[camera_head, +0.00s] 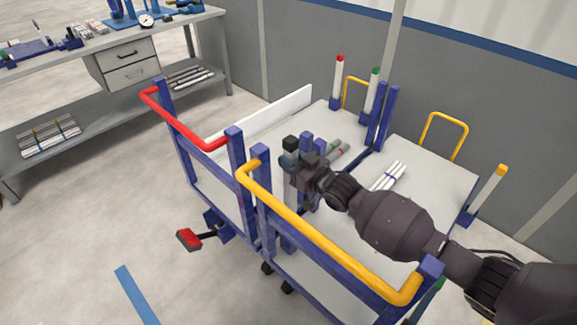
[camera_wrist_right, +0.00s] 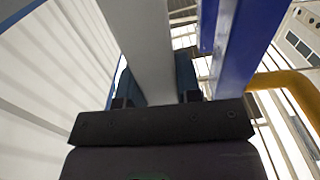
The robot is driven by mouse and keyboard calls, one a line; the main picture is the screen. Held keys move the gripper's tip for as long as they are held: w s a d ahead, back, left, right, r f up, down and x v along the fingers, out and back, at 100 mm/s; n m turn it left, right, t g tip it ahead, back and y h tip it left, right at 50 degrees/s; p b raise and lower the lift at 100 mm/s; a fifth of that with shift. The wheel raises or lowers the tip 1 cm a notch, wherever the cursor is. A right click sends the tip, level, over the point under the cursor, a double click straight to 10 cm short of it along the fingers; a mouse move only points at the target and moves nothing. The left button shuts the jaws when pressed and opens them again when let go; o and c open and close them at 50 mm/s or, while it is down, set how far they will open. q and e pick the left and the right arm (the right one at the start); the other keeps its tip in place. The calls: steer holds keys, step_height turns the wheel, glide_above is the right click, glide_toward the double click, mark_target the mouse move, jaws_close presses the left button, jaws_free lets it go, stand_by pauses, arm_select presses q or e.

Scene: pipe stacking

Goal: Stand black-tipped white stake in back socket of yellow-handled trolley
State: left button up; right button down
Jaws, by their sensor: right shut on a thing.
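My right gripper (camera_head: 291,162) is shut on the black-tipped white stake, just below its black tip (camera_head: 291,143). The stake is upright. In the right wrist view, its pale shaft (camera_wrist_right: 146,45) runs between the two fingers (camera_wrist_right: 155,100). Blue posts (camera_wrist_right: 236,45) stand close beside it there. The yellow-handled trolley (camera_head: 345,245) is in front, its yellow handle (camera_head: 330,240) crossing below the gripper; the handle also shows in the wrist view (camera_wrist_right: 285,82). The stake's foot is hidden, so I cannot tell whether it sits in a socket. My left gripper is out of view.
A red-handled trolley (camera_head: 205,165) adjoins on the left. Red-tipped (camera_head: 338,80), green-tipped (camera_head: 372,92) and yellow-tipped stakes (camera_head: 490,192) stand around the trolleys. White pipes (camera_head: 388,176) lie on the deck under my arm. A workbench (camera_head: 115,105) is at the far left.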

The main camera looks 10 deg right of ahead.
steer(key=shift+f, duration=0.95)
steer(key=b, duration=0.5)
glide_above(294, 200)
steer(key=w, duration=0.1)
steer(key=shift+f, duration=3.8)
steer(key=shift+a+f+b, duration=0.2)
steer(key=shift+f+b, duration=0.2)
steer(key=shift+f, duration=0.2)
steer(key=shift+a+f+b, duration=0.2)
steer(key=shift+f+b, duration=0.15)
steer(key=shift+f, duration=0.2)
steer(key=shift+f+b, duration=0.6)
steer(key=shift+f, duration=0.6)
arm_select(q)
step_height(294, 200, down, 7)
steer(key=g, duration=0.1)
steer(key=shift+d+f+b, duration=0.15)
steer(key=shift+b, duration=0.2)
arm_select(e)
steer(key=shift+w+f, duration=0.1)
steer(key=shift+f, duration=0.55)
steer(key=c, duration=0.7)
jaws_free()
